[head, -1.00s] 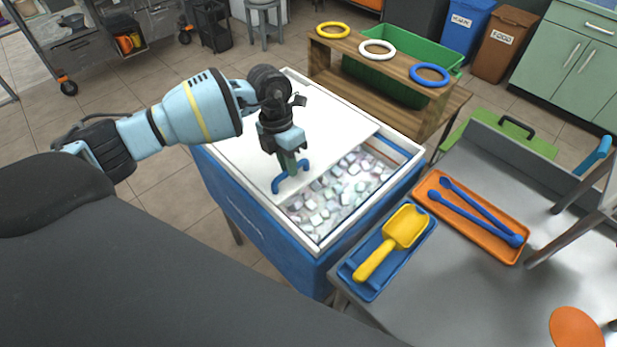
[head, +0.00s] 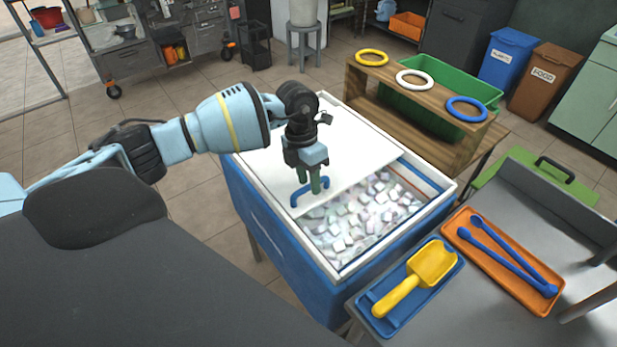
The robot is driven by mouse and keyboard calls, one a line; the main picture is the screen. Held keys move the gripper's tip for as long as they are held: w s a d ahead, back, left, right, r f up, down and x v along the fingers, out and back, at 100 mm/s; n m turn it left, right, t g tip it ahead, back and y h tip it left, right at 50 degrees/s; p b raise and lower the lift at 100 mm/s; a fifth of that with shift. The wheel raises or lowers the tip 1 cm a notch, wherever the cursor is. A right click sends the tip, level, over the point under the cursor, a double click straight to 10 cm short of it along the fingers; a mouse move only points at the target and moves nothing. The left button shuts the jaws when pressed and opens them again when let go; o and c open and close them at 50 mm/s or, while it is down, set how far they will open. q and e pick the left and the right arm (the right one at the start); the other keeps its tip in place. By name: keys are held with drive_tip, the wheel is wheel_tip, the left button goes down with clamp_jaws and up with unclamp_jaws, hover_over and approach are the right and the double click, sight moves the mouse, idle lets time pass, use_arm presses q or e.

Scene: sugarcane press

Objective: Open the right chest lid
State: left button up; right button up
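The chest (head: 283,245) is a blue box with a white rim, right of the view's middle-left. Its white lid (head: 357,165) lies flat over the back part, leaving the front part uncovered with ice cubes (head: 362,218) showing. A blue bar handle (head: 296,199) stands on the lid near its front edge. My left gripper (head: 309,187) points down at the handle. Its two fingers show apart, one on each side of the handle, so it looks open; contact is unclear. My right gripper is not in view.
A metal table (head: 420,325) at the right holds a blue tray with a yellow scoop (head: 431,265) and an orange tray with blue tongs (head: 508,255). A wooden stand (head: 440,140) with rings and a green bin (head: 472,87) stand behind the chest.

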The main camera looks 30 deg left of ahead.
use_arm(q)
wheel_tip(320, 180, up, 8)
drive_tip(key=a, duration=0.1)
drive_tip(key=shift+w+a+f, duration=0.15)
drive_tip(key=shift+w+a, duration=0.1)
idle(0.4)
drive_tip(key=shift+f, duration=0.1)
